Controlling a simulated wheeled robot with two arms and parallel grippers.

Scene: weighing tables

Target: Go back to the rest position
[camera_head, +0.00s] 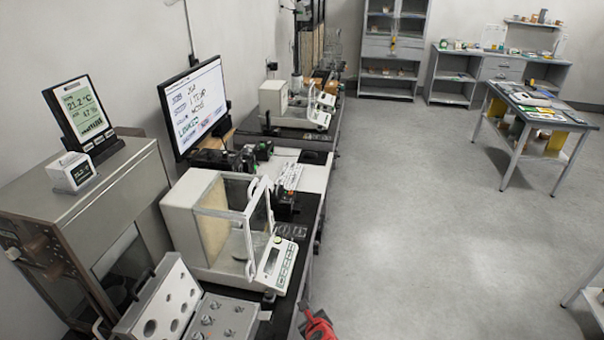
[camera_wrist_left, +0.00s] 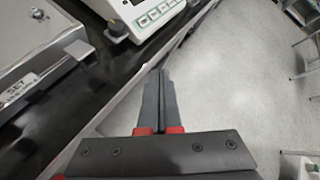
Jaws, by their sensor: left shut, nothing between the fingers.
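My left gripper shows in the left wrist view (camera_wrist_left: 161,78). Its two dark fingers with red bases are shut against each other with nothing between them. It points past the table's front edge, over the grey floor. In the head view a red and black part of mine (camera_head: 318,326) shows at the bottom edge, beside the table edge; its fingertips are not clear there. My right gripper is in neither view.
A glass-sided balance (camera_head: 205,225) stands on the dark table, its keypad also in the left wrist view (camera_wrist_left: 150,12). A grey weight box (camera_head: 222,318) lies in front. A monitor (camera_head: 195,105) stands behind. The floor (camera_head: 410,220) right of the tables is clear.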

